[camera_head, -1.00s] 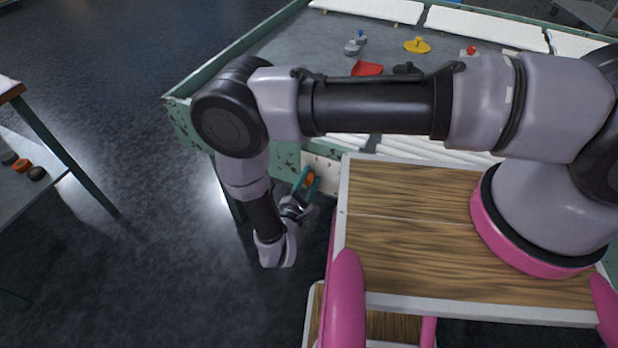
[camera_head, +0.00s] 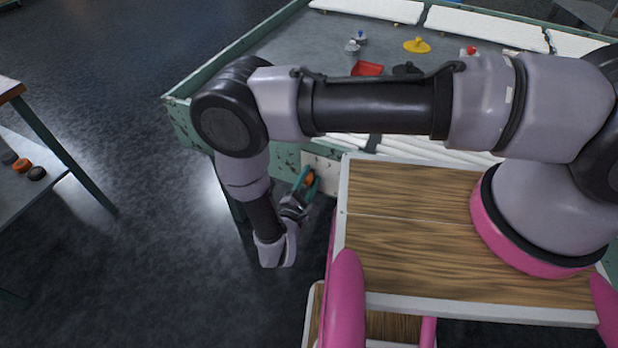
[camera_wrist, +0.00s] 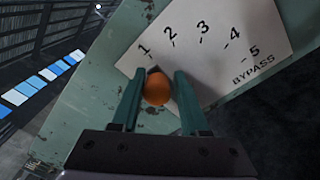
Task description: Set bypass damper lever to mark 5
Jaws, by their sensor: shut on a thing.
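The bypass damper lever's orange knob (camera_wrist: 157,88) sits between the two green fingers of my gripper (camera_wrist: 156,80) in the wrist view, and the fingers are shut on it. The white scale plate (camera_wrist: 215,45) carries marks 1 to 5 and the word BYPASS. The knob is just below marks 1 and 2, well away from mark 5; the lever's shaft and exact pointing are mostly hidden. In the head view my gripper (camera_head: 303,186) reaches the orange knob (camera_head: 310,179) at the white plate on the bench's green side.
A wooden-topped cart surface (camera_head: 420,235) lies right of the gripper. Another table (camera_head: 40,195) with pucks stands left. The floor between is clear.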

